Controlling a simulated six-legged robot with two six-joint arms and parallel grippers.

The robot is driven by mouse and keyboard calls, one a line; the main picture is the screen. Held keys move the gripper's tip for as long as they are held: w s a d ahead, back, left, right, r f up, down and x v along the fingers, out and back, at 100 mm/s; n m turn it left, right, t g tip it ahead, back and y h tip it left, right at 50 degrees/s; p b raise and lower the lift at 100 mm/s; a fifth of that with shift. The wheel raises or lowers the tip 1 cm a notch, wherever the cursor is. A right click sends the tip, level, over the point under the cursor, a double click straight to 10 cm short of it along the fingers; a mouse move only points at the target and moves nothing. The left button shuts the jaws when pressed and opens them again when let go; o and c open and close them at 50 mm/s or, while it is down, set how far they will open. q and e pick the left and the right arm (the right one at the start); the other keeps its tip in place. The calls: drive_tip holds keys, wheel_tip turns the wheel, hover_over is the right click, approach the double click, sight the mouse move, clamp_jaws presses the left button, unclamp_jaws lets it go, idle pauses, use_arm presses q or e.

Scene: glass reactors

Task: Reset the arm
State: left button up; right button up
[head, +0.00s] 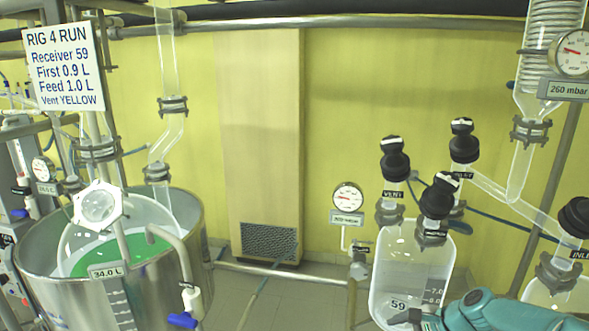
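My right arm (495,312), teal, comes in at the bottom right and lies low in front of the receiver vessel (405,265) marked 59. A dark part at the arm's left end overlaps the lower part of the vessel near its number. The fingers there cannot be made out, so I cannot tell whether the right gripper is open or shut. No held object shows. My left arm and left gripper are out of the picture.
Black valve knobs (395,158) labelled VENT and others top the vessel. A gauge (348,197) stands left of it. A steel bath (190,215) with green liquid and a sign (64,66) reading RIG 4 RUN are at left. Floor (280,300) shows between bath and vessel.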

drive_tip(key=s+a+f+n+g+h+b, duration=0.15)
drive_tip(key=s+a+f+n, duration=0.25)
drive_tip(key=s+f, duration=0.6)
drive_tip(key=s+a+f+n+g+h+b, duration=0.15)
drive_tip(key=s+a+f+n, duration=0.4)
drive_tip(key=f, duration=0.75)
drive_tip(key=s+a+f+n, duration=0.1)
drive_tip(key=s+f+n, duration=0.1)
drive_tip(key=s, duration=0.5)
drive_tip(key=s+a+f+n+g, duration=0.1)
drive_tip(key=s+f+n, duration=0.1)
drive_tip(key=s, duration=0.6)
drive_tip(key=shift+s+a+f+y, duration=0.15)
drive_tip(key=shift+a+f+y, duration=0.15)
drive_tip(key=shift+a+f, duration=0.1)
drive_tip(key=shift+n, duration=0.25)
drive_tip(key=shift+r, duration=0.1)
